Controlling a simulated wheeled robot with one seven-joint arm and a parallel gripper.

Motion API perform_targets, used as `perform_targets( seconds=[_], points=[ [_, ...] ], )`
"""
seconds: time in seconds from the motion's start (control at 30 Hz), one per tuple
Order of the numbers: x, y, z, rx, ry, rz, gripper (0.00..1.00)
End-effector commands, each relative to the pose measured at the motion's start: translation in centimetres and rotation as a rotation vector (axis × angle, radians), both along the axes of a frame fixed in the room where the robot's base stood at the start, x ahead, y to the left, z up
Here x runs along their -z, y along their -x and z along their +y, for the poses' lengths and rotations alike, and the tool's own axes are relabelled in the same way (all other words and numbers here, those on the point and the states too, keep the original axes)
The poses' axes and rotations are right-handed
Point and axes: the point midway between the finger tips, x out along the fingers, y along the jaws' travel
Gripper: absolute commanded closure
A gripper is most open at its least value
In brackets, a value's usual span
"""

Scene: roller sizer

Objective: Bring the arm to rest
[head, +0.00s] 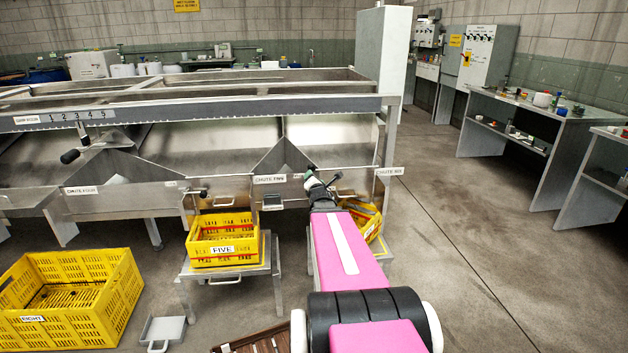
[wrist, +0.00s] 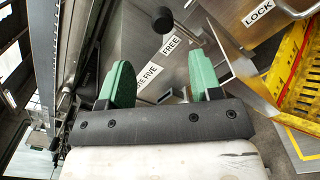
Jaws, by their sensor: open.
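My arm, pink and black, reaches forward from the bottom of the head view toward the steel chutes. My gripper (head: 322,186) is at its far end, in front of the panels between chute five (head: 270,180) and chute six (head: 388,172). In the wrist view my gripper (wrist: 160,78) shows two green fingers set apart, with nothing between them. Beyond them are a steel plate with a FREE label (wrist: 170,46) and a round black knob (wrist: 163,19). A LOCK label (wrist: 258,13) is to the right. Whether the fingers touch any metal I cannot tell.
A yellow crate marked FIVE (head: 223,250) sits on a low stand left of my arm. Another yellow crate (head: 368,224) is partly hidden behind my arm. A yellow crate marked EIGHT (head: 108,300) is at lower left. The floor (head: 480,280) to the right is clear.

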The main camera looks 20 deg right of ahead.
Motion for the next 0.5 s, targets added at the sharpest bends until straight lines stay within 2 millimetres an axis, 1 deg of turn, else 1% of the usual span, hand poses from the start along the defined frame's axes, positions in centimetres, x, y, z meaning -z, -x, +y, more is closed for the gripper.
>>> perform_targets(
  seconds=[0.23, 0.33, 0.43, 0.5],
  points=[
    [0.0, 0.0, 0.0, 0.000, -0.001, 0.000, 0.42],
    [0.3, 0.0, 0.4, 0.001, -0.034, 0.012, 0.42],
    [1.3, 0.2, 1.5, 0.006, -0.142, 0.044, 0.42],
    [2.5, 0.5, 2.6, 0.021, -0.267, 0.083, 0.42]
  ],
)
